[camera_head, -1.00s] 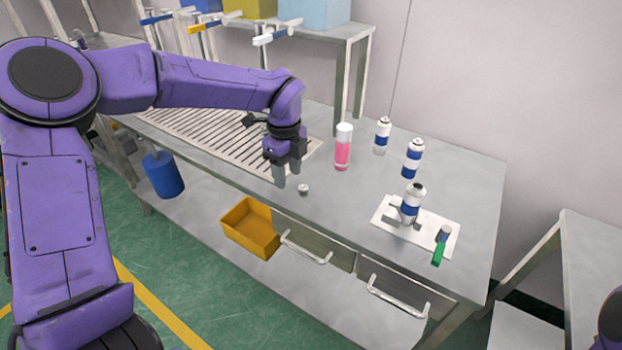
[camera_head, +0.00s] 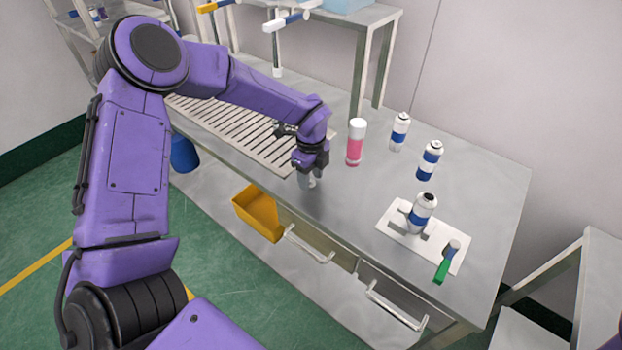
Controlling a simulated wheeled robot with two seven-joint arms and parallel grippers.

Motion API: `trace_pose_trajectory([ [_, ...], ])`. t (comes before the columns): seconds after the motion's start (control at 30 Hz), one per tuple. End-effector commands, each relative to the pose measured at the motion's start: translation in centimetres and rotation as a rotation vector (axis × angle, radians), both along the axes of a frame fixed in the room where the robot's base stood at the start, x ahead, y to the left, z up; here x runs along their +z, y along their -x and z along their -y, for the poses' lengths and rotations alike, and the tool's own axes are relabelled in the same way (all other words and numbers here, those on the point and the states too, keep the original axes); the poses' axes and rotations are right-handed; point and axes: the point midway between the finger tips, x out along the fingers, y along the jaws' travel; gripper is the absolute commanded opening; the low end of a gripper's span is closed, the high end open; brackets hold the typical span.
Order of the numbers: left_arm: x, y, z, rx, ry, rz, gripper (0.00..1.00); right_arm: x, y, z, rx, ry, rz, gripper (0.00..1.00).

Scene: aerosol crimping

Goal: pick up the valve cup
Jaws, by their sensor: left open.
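My left gripper (camera_head: 307,182) points down just above the bench top (camera_head: 345,215), in front of the pink-and-white can. It is open, and its fingers are seen nearly edge-on, one in front of the other. The valve cup, a small pale piece, cannot be made out now; the fingers cover the spot where it stood. I cannot tell whether it sits between them. My right gripper is not in view.
A pink-and-white can (camera_head: 355,143) stands close behind the gripper. Blue-and-white cans (camera_head: 399,132) (camera_head: 428,161) stand further right. A white plate (camera_head: 391,222) carries another can (camera_head: 421,213) and a green-handled tool (camera_head: 446,265). A yellow bin (camera_head: 260,213) is below the bench's front edge.

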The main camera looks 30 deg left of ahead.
Motion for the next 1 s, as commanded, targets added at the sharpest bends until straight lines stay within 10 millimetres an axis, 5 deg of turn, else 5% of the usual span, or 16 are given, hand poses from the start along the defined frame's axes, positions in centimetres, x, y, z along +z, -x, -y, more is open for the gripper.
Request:
trace_pose_trajectory([
  [0.27, -1.0, 0.0, 0.0, 0.000, -0.001, 0.001, 0.50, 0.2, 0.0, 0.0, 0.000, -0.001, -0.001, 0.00],
  [0.43, -0.9, 0.0, 0.0, 0.000, 0.000, 0.001, 0.01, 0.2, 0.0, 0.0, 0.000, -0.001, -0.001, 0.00],
  [0.83, -0.7, 0.0, 0.0, 0.000, 0.000, 0.002, 0.00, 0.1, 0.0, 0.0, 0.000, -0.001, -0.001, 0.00],
  [1.0, 1.2, -0.1, 0.0, 0.001, 0.000, 0.006, 0.00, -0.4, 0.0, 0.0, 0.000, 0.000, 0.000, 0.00],
])
